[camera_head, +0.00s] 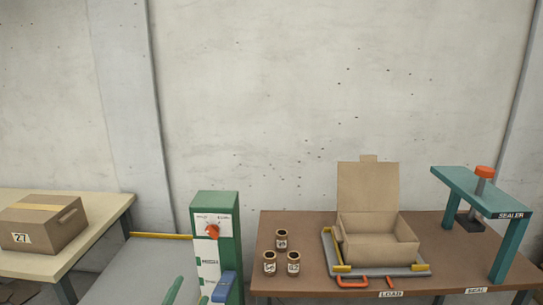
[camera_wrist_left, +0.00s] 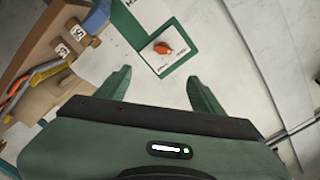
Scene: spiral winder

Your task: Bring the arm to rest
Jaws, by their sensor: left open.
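My left gripper (camera_head: 190,291) is at the bottom edge of the head view, in front of and left of the green control post (camera_head: 231,240). Only its green fingers show there. In the left wrist view the two green fingers (camera_wrist_left: 160,86) are spread apart with nothing between them. The orange knob (camera_wrist_left: 162,48) on the post's white panel lies beyond the fingertips. The same knob shows on the post in the head view (camera_head: 212,231). My right gripper is in neither view.
A blue lever (camera_head: 224,286) sticks out low on the post. On the brown table (camera_head: 300,222) are several items: jars (camera_head: 281,240), an open carton (camera_head: 378,246) on a grey tray (camera_head: 400,269), and a teal sealer (camera_head: 480,190). A closed box (camera_head: 42,222) sits on the left table.

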